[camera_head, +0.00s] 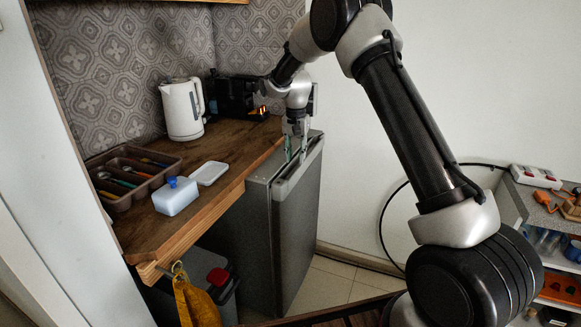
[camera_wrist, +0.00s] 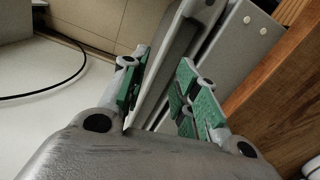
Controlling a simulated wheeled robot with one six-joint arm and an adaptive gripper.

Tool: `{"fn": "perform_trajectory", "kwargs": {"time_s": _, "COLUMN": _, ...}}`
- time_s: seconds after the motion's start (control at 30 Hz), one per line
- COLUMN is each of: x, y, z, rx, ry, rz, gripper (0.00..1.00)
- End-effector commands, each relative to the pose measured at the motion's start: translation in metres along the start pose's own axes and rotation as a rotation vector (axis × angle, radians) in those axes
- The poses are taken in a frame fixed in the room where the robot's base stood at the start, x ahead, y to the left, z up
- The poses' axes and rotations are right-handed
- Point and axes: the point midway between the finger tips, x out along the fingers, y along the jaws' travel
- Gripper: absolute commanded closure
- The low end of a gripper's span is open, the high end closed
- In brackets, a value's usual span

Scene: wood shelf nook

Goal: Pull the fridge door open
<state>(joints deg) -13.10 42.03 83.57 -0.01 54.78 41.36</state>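The grey fridge (camera_head: 240,235) stands under the right end of the wooden counter. Its door (camera_head: 299,222) is on the right side, upright and close along the body; I cannot tell whether there is a narrow gap. My gripper (camera_head: 296,157) points down at the door's top edge. In the wrist view, the green-padded fingers of my gripper (camera_wrist: 160,92) are apart, with the door's top edge (camera_wrist: 165,55) between them. The left finger is close to the door's outer face. A dark gap shows before the right finger; contact is not clear.
A bin (camera_head: 212,278) and yellow cloth (camera_head: 195,302) are below. Floor (camera_head: 325,285) right of the door is clear.

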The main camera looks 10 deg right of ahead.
Motion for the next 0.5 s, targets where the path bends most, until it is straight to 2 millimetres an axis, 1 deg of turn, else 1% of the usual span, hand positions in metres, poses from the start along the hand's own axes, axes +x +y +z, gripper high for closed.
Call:
{"fn": "perform_trajectory", "kwargs": {"time_s": 0.1, "x": -0.002, "y": -0.002, "z": -0.002, "rx": 0.077, "ry": 0.005, "rz": -0.005, "gripper": 0.7}}
{"fn": "perform_trajectory", "kwargs": {"time_s": 0.27, "x": 0.002, "y": -0.002, "z": -0.002, "rx": 0.132, "ry": 0.004, "rz": -0.005, "gripper": 0.7}}
{"fn": "perform_trajectory", "kwargs": {"time_s": 0.37, "x": 0.013, "y": -0.001, "z": -0.002, "rx": 0.139, "ry": 0.003, "rz": -0.003, "gripper": 0.7}}
{"fn": "perform_trajectory", "kwargs": {"time_s": 0.5, "x": 0.037, "y": -0.001, "z": -0.002, "rx": 0.137, "ry": 0.002, "rz": -0.002, "gripper": 0.7}}
